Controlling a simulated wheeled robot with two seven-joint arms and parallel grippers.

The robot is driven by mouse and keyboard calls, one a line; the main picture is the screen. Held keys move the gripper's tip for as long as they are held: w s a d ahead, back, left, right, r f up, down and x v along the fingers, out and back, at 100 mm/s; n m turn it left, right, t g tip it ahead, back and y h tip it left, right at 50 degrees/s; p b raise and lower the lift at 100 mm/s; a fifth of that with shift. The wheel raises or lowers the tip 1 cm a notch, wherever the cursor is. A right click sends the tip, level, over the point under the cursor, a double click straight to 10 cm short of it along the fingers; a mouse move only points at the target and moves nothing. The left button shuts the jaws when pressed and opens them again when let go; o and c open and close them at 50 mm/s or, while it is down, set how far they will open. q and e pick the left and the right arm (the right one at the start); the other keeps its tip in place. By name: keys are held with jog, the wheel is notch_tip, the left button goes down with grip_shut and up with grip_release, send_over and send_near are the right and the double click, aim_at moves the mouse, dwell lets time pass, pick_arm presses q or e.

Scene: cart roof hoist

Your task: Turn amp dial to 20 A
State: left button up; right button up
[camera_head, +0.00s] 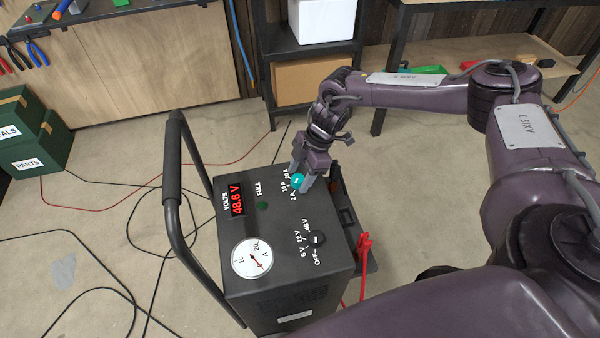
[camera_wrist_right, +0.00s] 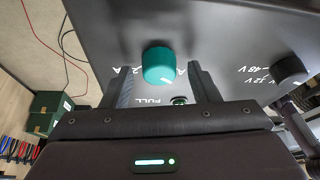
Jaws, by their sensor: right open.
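The amp dial is a teal knob (camera_head: 297,180) on the top panel of a dark charger cart (camera_head: 285,215), with labels including 2A and 20A beside it. My right gripper (camera_head: 300,178) is at the dial, its fingers on either side of it in the head view. In the right wrist view the teal knob (camera_wrist_right: 158,66) stands between the two open fingers (camera_wrist_right: 163,85), with gaps visible. I cannot tell exactly where the dial's pointer is set. My left gripper is not in view.
A black voltage knob (camera_head: 317,239), a red 48.6 V display (camera_head: 237,200) and a round ammeter (camera_head: 251,258) share the panel. The cart's handle (camera_head: 172,160) rises at the left. Red clamps (camera_head: 364,246) hang at its right side. Cables lie on the floor.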

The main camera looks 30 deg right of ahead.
jog(key=c, duration=1)
jog(key=shift+s+r+m+p, duration=0.15)
jog(key=shift+m+p, duration=0.55)
jog(key=shift+p, duration=0.45)
jog(key=m+t+h+p, duration=0.1)
jog(key=m+p, duration=0.3)
jog(key=p, duration=0.1)
jog(key=m+t+h+p, duration=0.1)
jog(key=m+p, duration=0.4)
jog(key=p, duration=0.1)
jog(key=m+t+h+p, duration=0.2)
jog(key=m+p, duration=0.3)
jog(key=shift+s+a, duration=0.25)
jog(key=shift+a, duration=0.1)
jog(key=m+h+p, duration=0.1)
jog(key=m+p, duration=0.1)
jog(key=m, duration=0.1)
jog(key=shift+a, duration=0.1)
jog(key=shift+w+m+h+p, duration=0.15)
jog(key=shift+m+h+p, duration=0.55)
jog(key=shift+m, duration=1)
